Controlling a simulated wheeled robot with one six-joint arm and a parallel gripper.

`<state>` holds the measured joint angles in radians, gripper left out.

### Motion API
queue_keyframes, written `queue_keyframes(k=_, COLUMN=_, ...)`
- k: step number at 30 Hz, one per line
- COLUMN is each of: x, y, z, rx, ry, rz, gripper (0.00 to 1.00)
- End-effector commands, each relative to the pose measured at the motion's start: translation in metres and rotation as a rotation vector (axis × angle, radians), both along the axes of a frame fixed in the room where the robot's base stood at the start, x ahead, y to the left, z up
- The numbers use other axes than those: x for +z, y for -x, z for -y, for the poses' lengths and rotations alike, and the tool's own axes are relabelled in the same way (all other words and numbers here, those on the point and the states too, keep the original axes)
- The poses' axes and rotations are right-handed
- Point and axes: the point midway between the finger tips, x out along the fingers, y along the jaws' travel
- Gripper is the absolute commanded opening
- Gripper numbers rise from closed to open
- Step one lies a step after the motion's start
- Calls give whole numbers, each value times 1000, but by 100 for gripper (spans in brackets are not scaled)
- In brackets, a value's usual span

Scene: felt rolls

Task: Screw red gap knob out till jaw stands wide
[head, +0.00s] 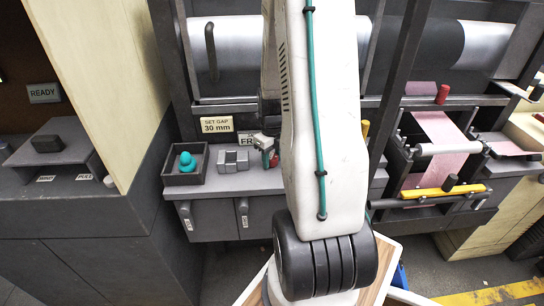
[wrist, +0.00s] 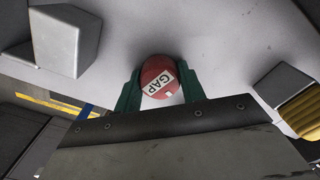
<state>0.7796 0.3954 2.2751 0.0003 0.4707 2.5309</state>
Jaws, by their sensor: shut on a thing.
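The red gap knob (wrist: 158,78) shows in the wrist view, round, with a white "GAP" label turned at a slant. The two green fingers of my gripper (wrist: 157,92) stand on either side of it and are shut on it. In the head view my gripper (head: 268,153) is small and partly behind my arm, with a bit of red at its tip above the grey bench. A grey notched block (head: 233,160) stands left of it; I cannot tell whether it is the jaw, or how wide the jaw stands.
A sign (head: 218,125) reads "SET GAP 30 mm". A dark open box (head: 185,177) with a teal lump (head: 186,161) stands left on the bench. In the wrist view, grey blocks (wrist: 68,40) (wrist: 287,85) flank the knob. My arm hides the bench's middle in the head view.

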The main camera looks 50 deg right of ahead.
Motion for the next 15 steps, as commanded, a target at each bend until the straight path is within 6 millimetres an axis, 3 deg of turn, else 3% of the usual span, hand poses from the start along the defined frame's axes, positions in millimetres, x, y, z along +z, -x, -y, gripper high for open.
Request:
queue_keyframes(k=9, x=-2, y=0, z=0, rx=-318, ry=0, rz=0, gripper=8)
queue_keyframes(k=15, x=-2, y=0, z=-1, rx=-349, ry=0, rz=-1, gripper=8)
